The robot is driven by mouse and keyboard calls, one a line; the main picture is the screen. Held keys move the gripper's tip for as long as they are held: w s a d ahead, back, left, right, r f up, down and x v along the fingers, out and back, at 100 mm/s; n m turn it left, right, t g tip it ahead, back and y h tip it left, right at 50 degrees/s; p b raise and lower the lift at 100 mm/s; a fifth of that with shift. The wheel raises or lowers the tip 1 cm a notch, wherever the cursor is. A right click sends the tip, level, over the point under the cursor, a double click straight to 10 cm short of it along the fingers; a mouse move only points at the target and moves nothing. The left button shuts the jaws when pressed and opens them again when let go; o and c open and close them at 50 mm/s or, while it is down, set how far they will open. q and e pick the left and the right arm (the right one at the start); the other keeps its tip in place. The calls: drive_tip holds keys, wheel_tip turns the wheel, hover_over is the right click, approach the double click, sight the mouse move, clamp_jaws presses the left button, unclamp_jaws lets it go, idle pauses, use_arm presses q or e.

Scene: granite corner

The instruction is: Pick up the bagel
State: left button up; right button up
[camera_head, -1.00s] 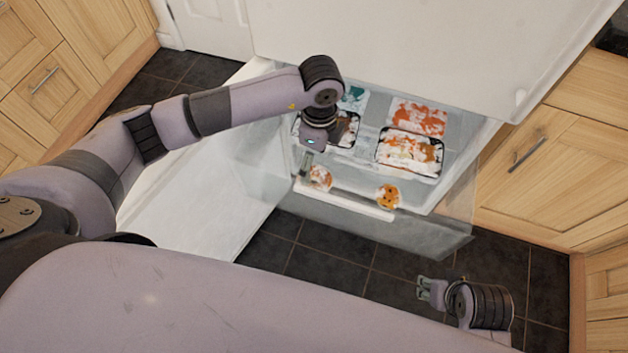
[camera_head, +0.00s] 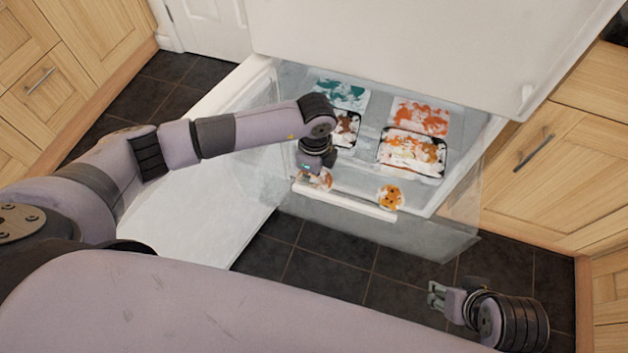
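Two round, frosted, bagel-like items lie at the front of the open freezer drawer. The left one (camera_head: 322,181) is partly hidden under my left gripper (camera_head: 309,176); the right one (camera_head: 390,197) is in clear view. I cannot tell for sure which is the bagel. My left gripper points down at the left item, right over it or touching it. Its fingertips are mostly hidden, so I cannot see whether it grips anything. My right gripper (camera_head: 436,297) is open and empty, low at the right above the dark floor.
The clear drawer (camera_head: 345,207) has a white front edge. Several frosty food packs lie behind, including an orange one (camera_head: 418,115), a black-edged tray (camera_head: 413,152) and a teal one (camera_head: 342,92). The fridge front (camera_head: 400,45) overhangs the back. Wooden cabinets (camera_head: 545,160) stand right.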

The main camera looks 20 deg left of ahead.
use_arm(q)
drive_tip(key=shift+c, duration=0.2)
drive_tip(key=c, duration=0.7)
drive_tip(key=shift+r, duration=0.1)
